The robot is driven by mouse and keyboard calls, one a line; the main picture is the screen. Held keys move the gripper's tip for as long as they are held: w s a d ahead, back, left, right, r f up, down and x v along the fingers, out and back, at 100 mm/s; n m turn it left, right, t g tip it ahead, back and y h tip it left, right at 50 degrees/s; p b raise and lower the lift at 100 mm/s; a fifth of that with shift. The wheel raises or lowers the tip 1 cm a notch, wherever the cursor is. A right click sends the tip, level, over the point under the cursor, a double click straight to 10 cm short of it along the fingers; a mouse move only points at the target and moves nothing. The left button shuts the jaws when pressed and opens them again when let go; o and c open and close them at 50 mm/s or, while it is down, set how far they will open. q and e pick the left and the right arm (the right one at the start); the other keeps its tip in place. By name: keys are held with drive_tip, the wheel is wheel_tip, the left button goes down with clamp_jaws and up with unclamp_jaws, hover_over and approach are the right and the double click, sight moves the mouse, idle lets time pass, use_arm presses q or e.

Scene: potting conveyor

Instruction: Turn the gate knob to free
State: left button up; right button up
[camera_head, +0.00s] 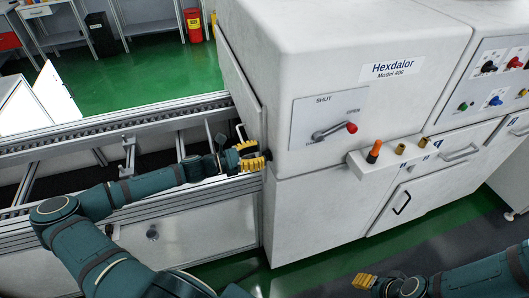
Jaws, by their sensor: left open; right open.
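A pale panel (330,120) on the front of the white machine carries a grey lever with a red knob (351,127). The panel reads SHUT at the top and OPEN at the right; a third label at lower left is too small to read and partly hidden. The red knob end points right, just below OPEN. My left gripper (250,157), with yellow fingers, is open at the machine's left edge, left of the panel and apart from the lever. A small dark part sits by its fingertips; contact is unclear. My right gripper (365,282) is open and low at the front right, away from the machine.
The white machine (350,40) fills the middle and right. A small ledge (385,158) with an orange-topped peg (374,151) juts out right of the lever. A conveyor (110,130) runs in from the left. Green floor (120,75) lies behind.

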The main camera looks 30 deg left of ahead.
use_arm(q)
drive_tip(key=shift+x, duration=1.15)
